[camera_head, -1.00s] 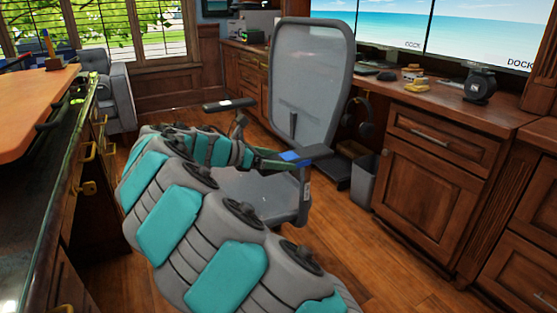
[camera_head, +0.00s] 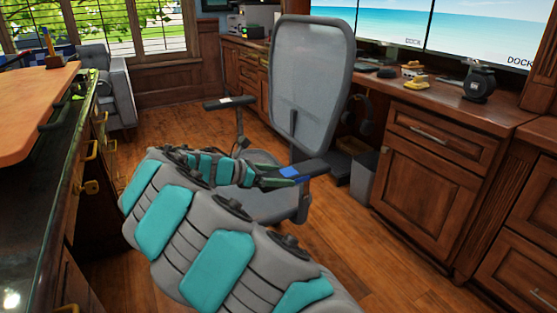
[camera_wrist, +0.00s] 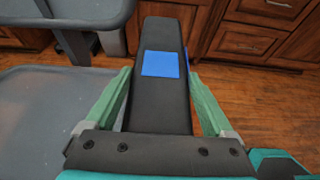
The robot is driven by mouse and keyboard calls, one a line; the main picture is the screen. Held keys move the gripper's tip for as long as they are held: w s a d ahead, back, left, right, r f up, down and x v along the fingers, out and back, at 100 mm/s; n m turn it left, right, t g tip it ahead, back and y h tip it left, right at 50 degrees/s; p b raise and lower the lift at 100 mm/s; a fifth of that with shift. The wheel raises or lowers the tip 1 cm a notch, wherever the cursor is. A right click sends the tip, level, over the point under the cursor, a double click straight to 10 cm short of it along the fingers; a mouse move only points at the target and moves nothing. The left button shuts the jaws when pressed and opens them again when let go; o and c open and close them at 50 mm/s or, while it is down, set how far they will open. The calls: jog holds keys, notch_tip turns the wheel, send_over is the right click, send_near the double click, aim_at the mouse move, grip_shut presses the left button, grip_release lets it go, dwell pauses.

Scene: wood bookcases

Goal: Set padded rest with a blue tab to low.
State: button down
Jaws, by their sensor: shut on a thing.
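The padded rest with a blue tab (camera_head: 312,170) is the black armrest on the right side of a grey mesh office chair (camera_head: 312,85). Its blue tab (camera_head: 290,173) shows on top. In the wrist view the padded rest (camera_wrist: 163,105) runs lengthwise through the middle, with the blue tab (camera_wrist: 165,64) on its upper face. My gripper (camera_head: 283,180) is shut on this rest. In the wrist view its two green fingers (camera_wrist: 163,80) lie along either side of the pad. The post under the rest is mostly hidden by my arm.
The chair's other armrest (camera_head: 229,103), with a pale tab, stands higher at left. A desk with drawers (camera_head: 440,150) and monitors is at right, with a grey bin (camera_head: 364,178) below it. A dark counter (camera_head: 45,180) borders the left. Open wood floor lies between.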

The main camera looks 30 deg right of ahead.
jog(key=shift+f, duration=0.45)
grip_release()
jog(key=v, duration=0.8)
jog(key=shift+d, duration=0.1)
